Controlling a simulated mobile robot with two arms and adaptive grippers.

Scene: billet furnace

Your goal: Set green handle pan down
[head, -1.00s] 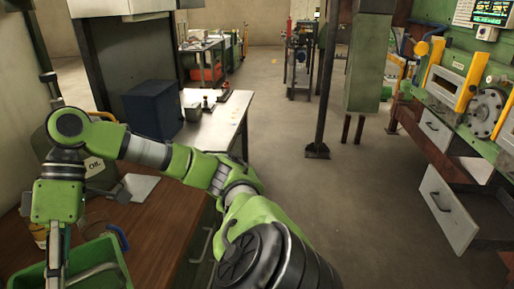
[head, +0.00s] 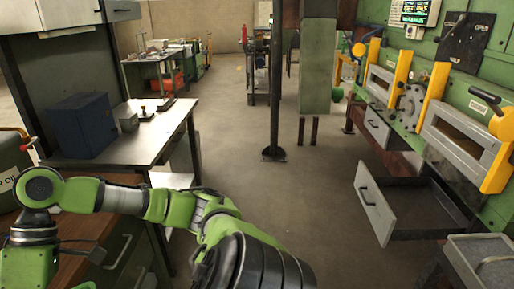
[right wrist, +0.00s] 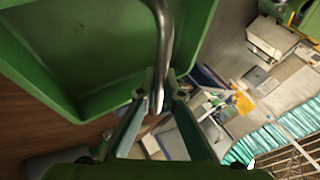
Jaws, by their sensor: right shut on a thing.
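A green pan (right wrist: 60,72) with a bare metal bar handle (right wrist: 163,35) fills the upper left of the right wrist view. My right gripper (right wrist: 158,104) is shut on the handle, with a finger on each side of it. The pan's interior looks empty where it shows. Brown wood shows beyond the pan's left edge, but I cannot tell whether the pan touches it. My left gripper is not in view.
A grey-topped bench (head: 140,140) with a dark blue box (head: 84,124) stands at left. A dark post (head: 275,80) rises mid-floor. At right, an open drawer (head: 375,207) juts from the green machine, with a grey tray (head: 485,262) nearby. The central floor is clear.

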